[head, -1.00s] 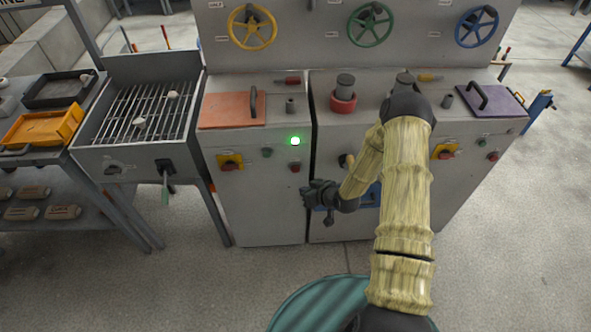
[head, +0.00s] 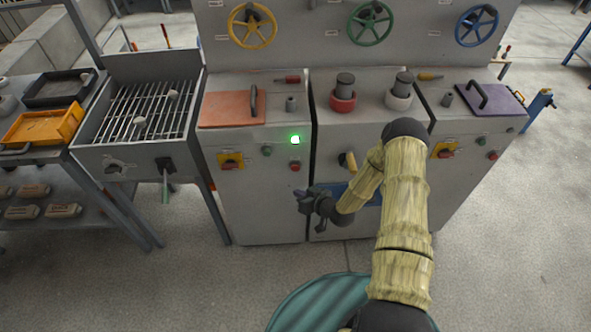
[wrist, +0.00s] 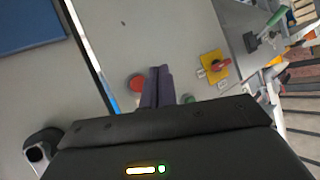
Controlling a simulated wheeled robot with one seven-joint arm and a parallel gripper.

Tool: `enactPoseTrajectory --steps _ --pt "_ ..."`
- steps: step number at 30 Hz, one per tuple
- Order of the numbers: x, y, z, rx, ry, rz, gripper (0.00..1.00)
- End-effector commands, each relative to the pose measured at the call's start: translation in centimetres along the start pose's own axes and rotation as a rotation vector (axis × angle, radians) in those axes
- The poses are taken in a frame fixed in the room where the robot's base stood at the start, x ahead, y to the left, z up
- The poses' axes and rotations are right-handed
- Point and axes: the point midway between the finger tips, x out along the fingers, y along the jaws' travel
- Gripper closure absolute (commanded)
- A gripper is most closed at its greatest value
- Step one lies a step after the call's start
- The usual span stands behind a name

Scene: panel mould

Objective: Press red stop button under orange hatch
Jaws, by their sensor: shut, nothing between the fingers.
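The red stop button (head: 295,167) is on the front panel of the left cabinet, below the orange hatch (head: 228,110) and under a lit green lamp (head: 295,140). The hatch lies flat, with a dark handle. In the head view my gripper (head: 299,196) is in front of the panel, lower in the picture than the button. In the wrist view the red button (wrist: 137,83) shows just left of my closed fingertips (wrist: 158,70). The fingers are shut and empty. Whether they touch the panel cannot be told.
A green button (head: 267,151) and a yellow switch with a red knob (head: 230,160) sit left of the red button. A blue panel (head: 366,194) is behind my forearm. A grill (head: 142,110) with a projecting handle (head: 165,185) stands at left.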

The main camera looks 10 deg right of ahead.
Motion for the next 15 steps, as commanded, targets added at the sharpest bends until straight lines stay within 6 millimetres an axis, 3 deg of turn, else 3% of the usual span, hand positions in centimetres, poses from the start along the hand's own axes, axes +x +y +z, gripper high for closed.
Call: enactPoseTrajectory --steps 15 --pt "4.5 3.2 -2.8 -0.003 0.002 0.000 1.00"
